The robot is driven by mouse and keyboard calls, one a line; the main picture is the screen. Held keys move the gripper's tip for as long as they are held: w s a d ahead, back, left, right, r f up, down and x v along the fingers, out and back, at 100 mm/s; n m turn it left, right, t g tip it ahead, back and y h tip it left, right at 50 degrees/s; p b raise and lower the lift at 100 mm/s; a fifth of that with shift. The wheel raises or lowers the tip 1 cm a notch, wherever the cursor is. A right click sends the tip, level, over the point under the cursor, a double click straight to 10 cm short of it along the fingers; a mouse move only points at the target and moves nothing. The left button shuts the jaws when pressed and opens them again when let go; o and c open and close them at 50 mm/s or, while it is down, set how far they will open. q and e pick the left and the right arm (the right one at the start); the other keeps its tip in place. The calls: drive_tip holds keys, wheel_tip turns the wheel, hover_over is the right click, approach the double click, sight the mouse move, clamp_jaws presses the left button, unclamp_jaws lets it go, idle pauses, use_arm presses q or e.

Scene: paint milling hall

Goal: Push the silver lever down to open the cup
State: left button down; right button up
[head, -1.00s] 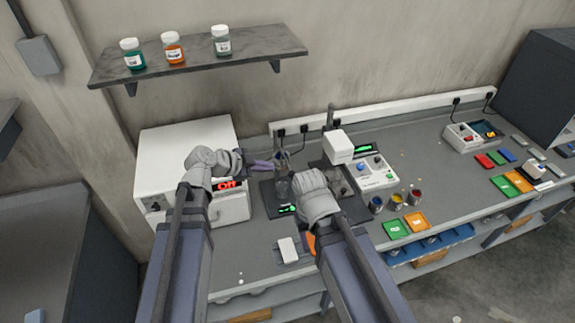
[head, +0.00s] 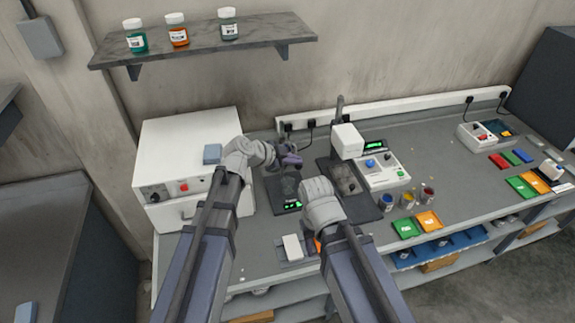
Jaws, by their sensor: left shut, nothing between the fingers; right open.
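A dark device with a green display (head: 284,196) stands on the bench, and a dim, clear cup-like vessel (head: 288,186) shows over its base. I cannot make out the silver lever; it may be hidden by my grippers. My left gripper (head: 292,160) is shut and empty, its purple fingers above and just behind the vessel. I cannot tell whether they touch anything. My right gripper (head: 316,184) is open, just right of the vessel; its fingers are mostly hidden behind its own grey wrist.
A white oven-like box (head: 180,145) stands left, with a blue-grey block (head: 212,154) on top. A stirrer-like machine with a white head (head: 347,140) and a control box (head: 382,170) stand close on the right. A jar shelf (head: 200,43) hangs above.

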sight(300, 168)
use_arm(q)
drive_tip(key=shift+w+a+f+b, duration=0.1)
drive_tip(key=shift+w+f+b, duration=0.2)
drive_tip(key=shift+f, duration=0.3)
drive_tip(key=shift+w+f+b, duration=0.2)
drive_tip(key=shift+f+b, duration=0.2)
drive_tip(key=shift+f, duration=0.15)
drive_tip(key=f+t+b, duration=0.1)
drive_tip(key=b, duration=0.1)
drive_tip(key=f+m+b, duration=0.1)
drive_tip(key=b, duration=0.1)
drive_tip(key=f+t+b, duration=0.1)
drive_tip(key=b, duration=0.1)
drive_tip(key=shift+s+f+m+t, duration=0.3)
drive_tip(key=shift+f+m, duration=0.1)
drive_tip(key=shift+r, duration=0.1)
drive_tip(key=shift+r+p, duration=0.55)
drive_tip(key=shift+r, duration=0.15)
